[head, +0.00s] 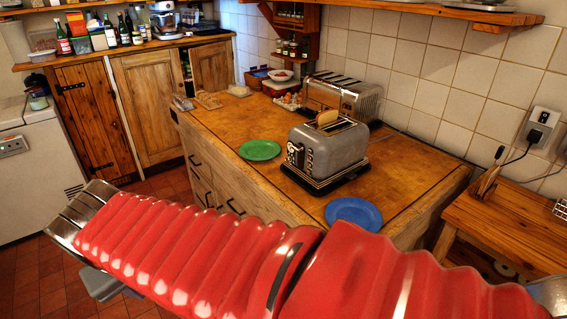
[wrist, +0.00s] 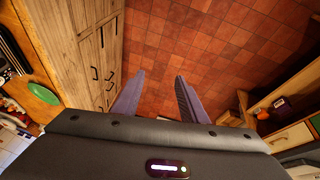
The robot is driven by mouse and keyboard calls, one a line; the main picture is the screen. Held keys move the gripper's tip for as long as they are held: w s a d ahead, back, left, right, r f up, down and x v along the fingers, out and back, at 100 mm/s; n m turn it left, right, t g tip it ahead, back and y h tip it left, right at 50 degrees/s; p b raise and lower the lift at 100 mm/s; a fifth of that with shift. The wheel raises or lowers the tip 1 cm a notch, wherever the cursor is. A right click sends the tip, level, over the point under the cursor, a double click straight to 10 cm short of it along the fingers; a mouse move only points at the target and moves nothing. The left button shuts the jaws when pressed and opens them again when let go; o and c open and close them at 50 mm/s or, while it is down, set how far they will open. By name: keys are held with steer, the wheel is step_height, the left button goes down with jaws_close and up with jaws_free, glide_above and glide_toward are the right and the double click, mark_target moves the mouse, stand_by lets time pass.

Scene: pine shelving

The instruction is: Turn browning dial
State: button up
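A grey toaster (head: 336,154) stands on the wooden counter in the head view, with a slice of bread (head: 327,118) showing in its top slot. Its control end (head: 297,156) faces left and has small knobs and levers; which one is the browning dial is too small to tell. My gripper (wrist: 154,82) is open and empty in the wrist view, its two fingers apart above the red tiled floor. It is away from the toaster, off the counter's left side. My red arm crosses the front of the head view.
A green plate (head: 260,150) lies left of the toaster and a blue plate (head: 353,213) in front of it. Floor to the left is clear.

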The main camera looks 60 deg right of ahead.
steer(key=w+d+f+m+g+h, duration=0.1)
steer(key=w+d+m+g+h, duration=0.15)
steer(key=d, duration=0.55)
steer(key=w+d+m+g+h, duration=0.15)
steer(key=d+m, duration=0.25)
steer(key=d, duration=0.4)
steer(key=m+g+h, duration=0.6)
steer(key=m+h, duration=0.4)
glide_toward(287, 160)
steer(key=v, duration=0.6)
steer(key=shift+r, duration=0.1)
steer(key=shift+d, duration=0.15)
steer(key=x, duration=1.3)
steer(key=shift+s+d, duration=0.2)
steer(key=shift+s, duration=0.05)
